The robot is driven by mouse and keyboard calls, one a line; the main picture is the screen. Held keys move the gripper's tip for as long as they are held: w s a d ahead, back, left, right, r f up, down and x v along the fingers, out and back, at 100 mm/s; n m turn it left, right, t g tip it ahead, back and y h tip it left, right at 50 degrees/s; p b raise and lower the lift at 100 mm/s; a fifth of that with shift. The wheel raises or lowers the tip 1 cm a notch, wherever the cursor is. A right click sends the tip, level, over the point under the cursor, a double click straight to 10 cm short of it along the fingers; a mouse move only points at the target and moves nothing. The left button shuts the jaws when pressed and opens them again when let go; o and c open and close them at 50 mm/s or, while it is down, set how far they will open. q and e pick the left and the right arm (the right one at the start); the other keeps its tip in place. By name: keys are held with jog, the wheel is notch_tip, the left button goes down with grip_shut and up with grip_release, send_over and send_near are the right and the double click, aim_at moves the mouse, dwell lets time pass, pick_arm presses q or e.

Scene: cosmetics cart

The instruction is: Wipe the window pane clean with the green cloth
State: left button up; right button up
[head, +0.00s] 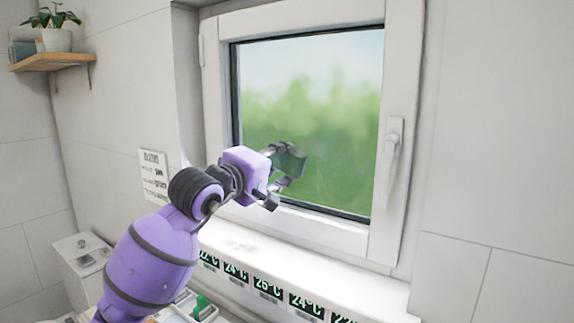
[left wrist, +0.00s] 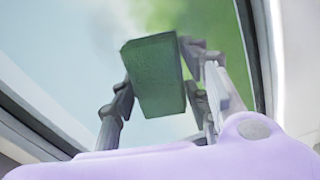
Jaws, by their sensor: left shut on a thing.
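The window pane (head: 335,120) shows a blurred green and pale blue view and looks slightly hazy. My left gripper (head: 284,168) is in front of its lower left part. It is shut on the green cloth (head: 292,160), a dark green folded block. In the left wrist view the green cloth (left wrist: 155,75) sits between the two fingers of the left gripper (left wrist: 165,100), with the pane behind it. I cannot tell whether the cloth touches the glass. My right gripper is not in view.
The white window frame (head: 295,18) surrounds the pane, with a handle (head: 391,150) on its right. Below is a white sill (head: 300,262) with temperature displays along its front. A shelf (head: 55,60) with a potted plant (head: 55,30) is at upper left. A notice (head: 153,175) hangs on the left wall.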

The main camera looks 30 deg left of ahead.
aim_at(331, 156)
pick_arm(q)
jog(key=shift+a, duration=0.4)
jog(key=shift+r+p, duration=0.35)
jog(key=shift+r, duration=0.75)
jog(key=shift+s+d+f, duration=0.1)
jog(key=shift+s+d, duration=0.05)
jog(key=shift+d, duration=1.2)
jog(key=shift+s+d+f, duration=0.1)
jog(key=shift+s+d, duration=0.05)
jog(key=shift+d, duration=1.15)
jog(key=shift+s+d, duration=0.15)
jog(key=shift+d, duration=0.75)
jog(key=shift+s+d, duration=0.15)
jog(key=shift+d, duration=0.75)
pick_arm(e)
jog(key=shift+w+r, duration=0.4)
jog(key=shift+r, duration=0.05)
pick_arm(q)
jog(key=shift+d, duration=0.15)
jog(key=shift+s+d, duration=0.1)
jog(key=shift+d, duration=0.8)
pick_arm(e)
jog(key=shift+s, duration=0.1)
pick_arm(q)
jog(key=shift+s, duration=0.1)
